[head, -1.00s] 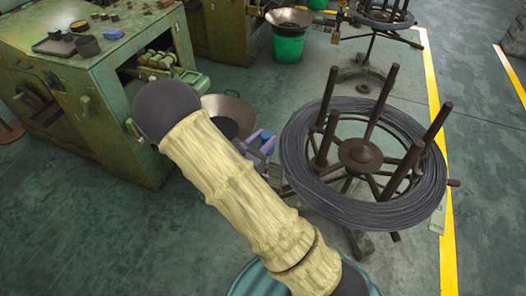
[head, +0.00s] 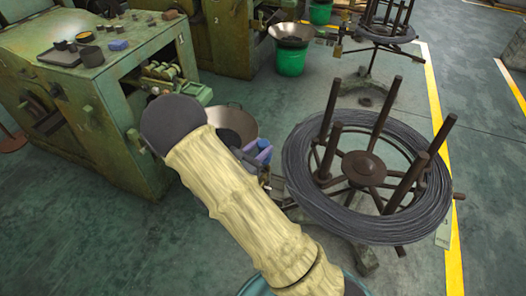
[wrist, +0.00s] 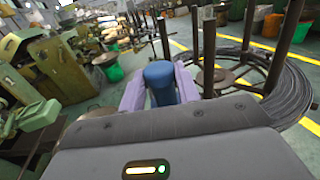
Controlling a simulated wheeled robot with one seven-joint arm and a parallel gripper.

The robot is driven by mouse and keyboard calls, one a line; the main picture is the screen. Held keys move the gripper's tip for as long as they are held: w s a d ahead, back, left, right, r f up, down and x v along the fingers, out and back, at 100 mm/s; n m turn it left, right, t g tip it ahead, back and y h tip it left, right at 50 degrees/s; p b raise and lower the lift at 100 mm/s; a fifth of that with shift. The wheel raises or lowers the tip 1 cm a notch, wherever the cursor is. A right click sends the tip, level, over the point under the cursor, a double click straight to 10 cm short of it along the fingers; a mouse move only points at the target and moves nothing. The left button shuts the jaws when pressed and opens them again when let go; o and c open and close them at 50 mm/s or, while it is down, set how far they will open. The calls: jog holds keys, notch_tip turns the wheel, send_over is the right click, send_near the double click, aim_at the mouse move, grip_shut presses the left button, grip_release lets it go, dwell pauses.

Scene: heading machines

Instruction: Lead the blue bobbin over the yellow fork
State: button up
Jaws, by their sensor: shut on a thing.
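The blue bobbin (wrist: 160,82) stands between the two lavender fingers of my gripper (wrist: 160,76) in the wrist view. The gripper is shut on it, and its top shows between the fingertips. In the head view my gripper (head: 262,150) is small and partly hidden behind my arm, just left of the near wire reel. I cannot clearly make out a yellow fork in either view.
The near reel (head: 310,192) carries a dark wire coil and upright posts, close right of my gripper. A wide metal pan (head: 236,117) lies behind my arm. A green machine (head: 120,95) stands left. A green bucket (head: 291,61) and another reel stand farther back.

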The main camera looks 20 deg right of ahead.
jog(key=shift+w+a+f+b, duration=0.2)
jog(key=shift+w+f, duration=0.1)
jog(key=shift+w, duration=0.2)
jog(key=shift+w+a+f+b, duration=0.15)
jog(key=shift+w+f, duration=0.15)
jog(key=shift+w, duration=0.15)
jog(key=w+a+r+p, duration=0.1)
jog(key=w+a, duration=0.1)
jog(key=w, duration=0.6)
jog(key=shift+w+a+r, duration=0.35)
jog(key=shift+a, duration=0.05)
